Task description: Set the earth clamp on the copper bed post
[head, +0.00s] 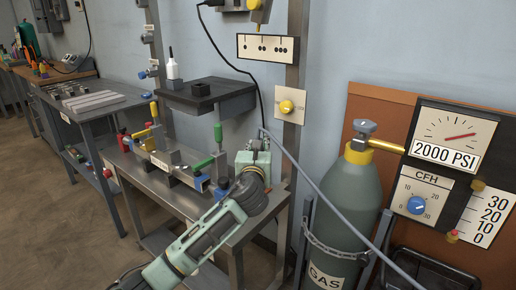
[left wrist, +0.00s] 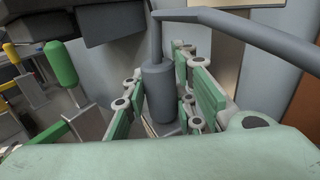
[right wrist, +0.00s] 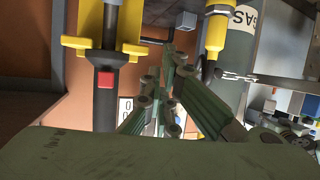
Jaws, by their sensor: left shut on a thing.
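My left gripper (head: 255,160) stands over the right end of the fixture bench. In the left wrist view my left gripper (left wrist: 165,95) is shut on a dark grey cylindrical part, apparently the earth clamp's handle (left wrist: 158,92), which stands roughly upright between the pads. A grey cable (left wrist: 250,28) runs from its top to the right. The clamp's lower end is largely hidden by the fingers and palm. I cannot make out a copper post in any view. My right gripper (right wrist: 174,68) shows only in the right wrist view, its fingertips close together with nothing visible between them.
The fixture bench (head: 230,232) carries a grey rail with green-, blue- and yellow-handled clamps beside my left gripper. A gas cylinder (head: 345,205) and gauge panel (head: 450,150) are on the right. A black-and-red tool (right wrist: 104,75) sits in a yellow holder.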

